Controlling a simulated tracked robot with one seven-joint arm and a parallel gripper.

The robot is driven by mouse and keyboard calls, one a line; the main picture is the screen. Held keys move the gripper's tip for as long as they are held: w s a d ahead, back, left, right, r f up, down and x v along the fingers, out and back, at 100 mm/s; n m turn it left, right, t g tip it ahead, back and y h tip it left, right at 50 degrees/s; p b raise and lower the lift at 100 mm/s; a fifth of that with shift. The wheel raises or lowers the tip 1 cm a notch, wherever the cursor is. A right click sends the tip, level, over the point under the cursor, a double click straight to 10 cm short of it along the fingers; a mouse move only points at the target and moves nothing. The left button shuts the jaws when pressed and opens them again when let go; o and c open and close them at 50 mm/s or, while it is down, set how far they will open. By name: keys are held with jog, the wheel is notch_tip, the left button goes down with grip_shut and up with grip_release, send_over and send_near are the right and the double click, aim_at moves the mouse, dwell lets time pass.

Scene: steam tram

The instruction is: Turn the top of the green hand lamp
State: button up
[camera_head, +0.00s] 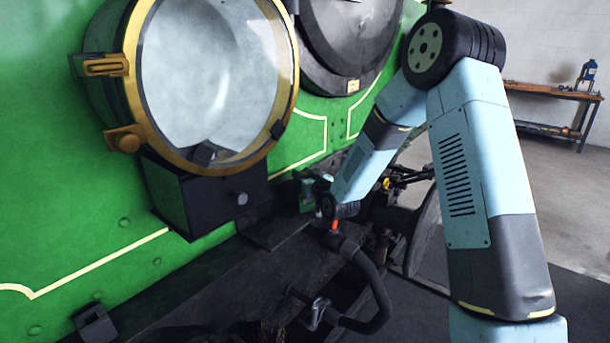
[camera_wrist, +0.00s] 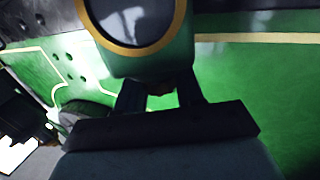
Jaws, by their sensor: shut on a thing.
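The green hand lamp (camera_wrist: 152,64) is at the top middle of the wrist view, with a brass ring around a dark round lens. Its upper edge is cut off by the picture. My gripper (camera_wrist: 160,92) is shut on the lamp's end nearest the wrist, one dark finger on each side. Little of the gripped part shows between the fingers. In the head view the lamp (camera_head: 306,192) is a small green shape beside the green engine front, partly hidden by my gripper (camera_head: 316,190) and arm.
A large brass-rimmed headlamp (camera_head: 215,75) juts from the green engine front, left of my arm. A dark ledge (camera_head: 285,226) runs below it. A black curved hose (camera_head: 372,285) with an orange mark is close below my wrist. A wooden workbench (camera_head: 555,92) stands far right.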

dwell(0.3)
jog(key=o, duration=0.9)
jog(key=shift+o, duration=0.2)
jog(key=v, duration=1.3)
jog(key=shift+s+d, duration=0.2)
jog(key=shift+s, duration=0.1)
jog(key=shift+r, duration=0.1)
